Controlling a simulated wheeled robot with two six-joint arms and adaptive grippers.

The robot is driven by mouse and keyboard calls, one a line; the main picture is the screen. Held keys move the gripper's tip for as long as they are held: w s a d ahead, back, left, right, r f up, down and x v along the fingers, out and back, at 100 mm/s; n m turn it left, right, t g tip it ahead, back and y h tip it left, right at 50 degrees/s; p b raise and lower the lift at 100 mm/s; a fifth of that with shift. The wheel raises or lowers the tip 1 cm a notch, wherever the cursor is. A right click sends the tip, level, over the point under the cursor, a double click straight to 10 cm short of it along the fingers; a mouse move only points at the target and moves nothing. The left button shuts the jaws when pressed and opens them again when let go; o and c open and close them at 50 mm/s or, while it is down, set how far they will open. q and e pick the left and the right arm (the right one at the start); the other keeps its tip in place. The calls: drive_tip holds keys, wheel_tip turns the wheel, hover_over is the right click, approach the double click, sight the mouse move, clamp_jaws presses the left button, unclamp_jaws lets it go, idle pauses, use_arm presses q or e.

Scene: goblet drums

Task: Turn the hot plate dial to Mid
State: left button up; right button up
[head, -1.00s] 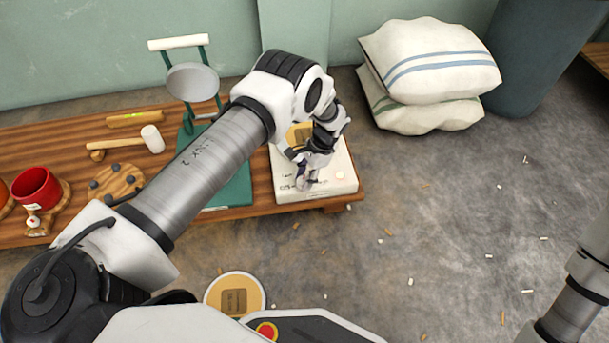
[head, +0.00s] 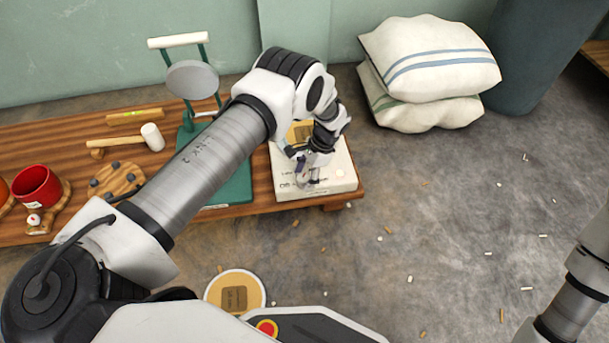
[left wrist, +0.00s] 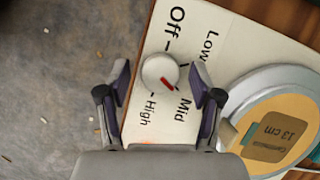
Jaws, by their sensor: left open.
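The white hot plate (head: 338,184) sits at the right end of the wooden bench in the head view, with a disc marked 13 cm (left wrist: 280,135) on its round plate. In the left wrist view its pale round dial (left wrist: 157,70) has a red mark pointing toward the Mid label (left wrist: 184,108). Off, Low and High are also printed around the dial. My left gripper (head: 309,180) is over the dial side of the hot plate. In the left wrist view my left gripper (left wrist: 160,75) is open, one finger on each side of the dial with gaps showing. My right gripper is out of view.
Stacked sacks (head: 435,75) lie behind to the right. A round disc (head: 255,290) is at the front.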

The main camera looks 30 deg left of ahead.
use_arm(q)
drive_tip(key=v, duration=1.2)
